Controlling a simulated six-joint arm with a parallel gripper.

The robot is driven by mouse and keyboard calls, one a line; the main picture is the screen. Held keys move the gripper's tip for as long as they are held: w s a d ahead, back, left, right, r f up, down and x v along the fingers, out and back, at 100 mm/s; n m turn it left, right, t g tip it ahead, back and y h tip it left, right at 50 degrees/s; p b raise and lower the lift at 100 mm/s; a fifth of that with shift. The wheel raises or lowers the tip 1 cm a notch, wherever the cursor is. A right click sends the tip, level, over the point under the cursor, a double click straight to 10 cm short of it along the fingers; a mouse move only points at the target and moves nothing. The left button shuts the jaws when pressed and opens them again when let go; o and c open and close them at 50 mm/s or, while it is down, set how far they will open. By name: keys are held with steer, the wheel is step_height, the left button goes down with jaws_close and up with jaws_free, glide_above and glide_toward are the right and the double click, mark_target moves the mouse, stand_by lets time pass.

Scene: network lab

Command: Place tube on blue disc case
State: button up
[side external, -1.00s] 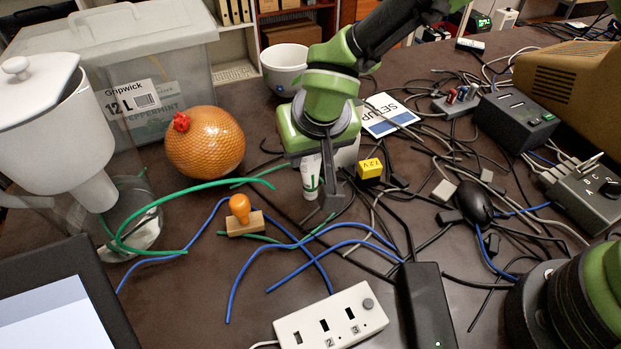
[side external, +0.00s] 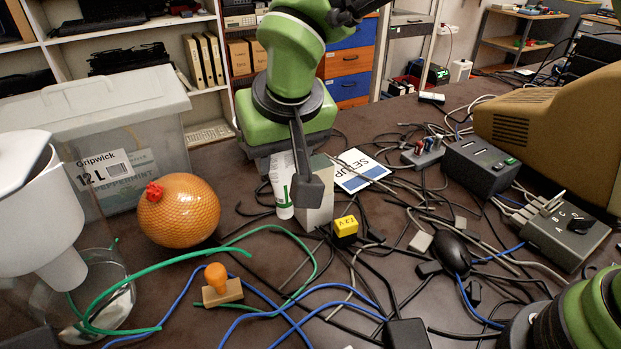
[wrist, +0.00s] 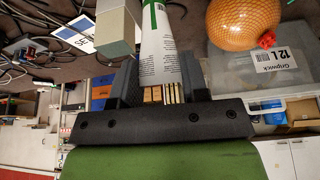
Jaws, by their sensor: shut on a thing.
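A white tube with a green mark (side external: 282,187) is held upright, cap end down, in my gripper (wrist: 160,82). In the wrist view the tube (wrist: 158,50) lies between the two black fingers. In the side view one finger is in front at right, and the other is hidden. I cannot tell if the tube's lower end touches the table. The flat white case with a blue band and "SETUP" print (side external: 361,170) lies on the table, right of and behind the gripper. It also shows at upper left in the wrist view (wrist: 76,32).
A grey box (side external: 318,208) stands close right of the tube, beside a yellow cube (side external: 345,228). An orange ball (side external: 178,212) and clear bin (side external: 95,130) are left. A wooden stamp (side external: 220,287) and tangled cables are in front. Black and grey devices (side external: 482,165) stand right.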

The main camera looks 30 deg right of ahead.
step_height(320, 180, up, 6)
steer(key=shift+r, duration=0.1)
steer(key=w+d+m, duration=0.1)
steer(key=w+d, duration=0.3)
steer(key=d, duration=0.4)
steer(key=w+d+m+h, duration=0.1)
steer(key=w+d, duration=0.2)
steer(key=d, duration=0.5)
steer(key=w+d+m, duration=0.2)
steer(key=w+d, duration=0.2)
steer(key=d, duration=0.4)
step_height(320, 180, down, 15)
steer(key=shift+f+g, duration=0.2)
steer(key=shift+g, duration=0.1)
steer(key=shift+f, duration=0.2)
steer(key=o, duration=1.1)
